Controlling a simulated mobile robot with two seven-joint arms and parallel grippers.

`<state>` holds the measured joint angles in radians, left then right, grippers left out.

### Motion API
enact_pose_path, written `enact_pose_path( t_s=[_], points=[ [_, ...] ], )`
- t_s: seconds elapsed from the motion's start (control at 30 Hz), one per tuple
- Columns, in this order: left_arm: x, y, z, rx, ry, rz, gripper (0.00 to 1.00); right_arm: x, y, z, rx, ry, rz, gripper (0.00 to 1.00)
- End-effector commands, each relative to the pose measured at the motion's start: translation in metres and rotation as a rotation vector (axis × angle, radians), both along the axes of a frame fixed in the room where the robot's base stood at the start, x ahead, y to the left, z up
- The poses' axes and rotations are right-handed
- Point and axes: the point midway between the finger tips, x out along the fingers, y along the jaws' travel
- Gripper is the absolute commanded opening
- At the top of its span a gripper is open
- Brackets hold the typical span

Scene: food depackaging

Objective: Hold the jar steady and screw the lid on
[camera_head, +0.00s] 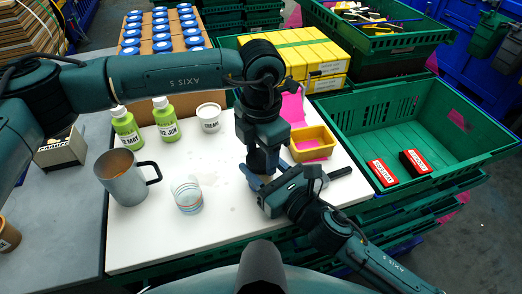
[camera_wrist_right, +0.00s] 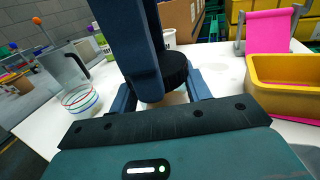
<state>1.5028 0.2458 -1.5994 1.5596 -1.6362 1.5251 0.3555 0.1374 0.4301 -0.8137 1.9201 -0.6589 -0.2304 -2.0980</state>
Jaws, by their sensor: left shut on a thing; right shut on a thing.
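A dark ribbed lid (camera_wrist_right: 176,70) sits at the top of the jar. My left gripper (camera_wrist_right: 150,72) points straight down from above and is shut on the lid. Its fingers cover part of the lid. In the head view my left gripper (camera_head: 262,168) and right gripper (camera_head: 262,187) meet and mostly hide jar and lid. I cannot tell whether the threads are engaged.
A grey mug (camera_head: 125,180) and a striped glass (camera_head: 188,196) stand left on the white table (camera_head: 150,240). Green bottles (camera_head: 127,130) and a white tub (camera_head: 209,117) stand behind. A yellow tray (camera_head: 312,148) is close right, before a green crate (camera_head: 390,135) holding red boxes (camera_head: 383,172).

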Motion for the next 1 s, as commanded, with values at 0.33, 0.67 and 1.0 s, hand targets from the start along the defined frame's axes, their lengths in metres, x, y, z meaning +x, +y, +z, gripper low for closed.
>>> enact_pose_path(
  t_s=[0.33, 0.67, 1.0],
  points=[
    [0.0003, 0.0001, 0.0, 0.0, 0.0, -0.202, 0.27, -0.0001, -0.0001, -0.0002, 0.0, 0.0, 0.0, 0.0],
    [0.0003, 0.0001, 0.0, 0.0, 0.0, -0.199, 0.7, -0.0001, -0.0001, -0.0002, 0.0, 0.0, 0.0, 0.0],
    [0.0004, 0.0, 0.0016, 0.0, -0.001, -0.198, 0.76, -0.0001, -0.0001, -0.0002, 0.0, 0.0, 0.0, 0.0]
  ],
)
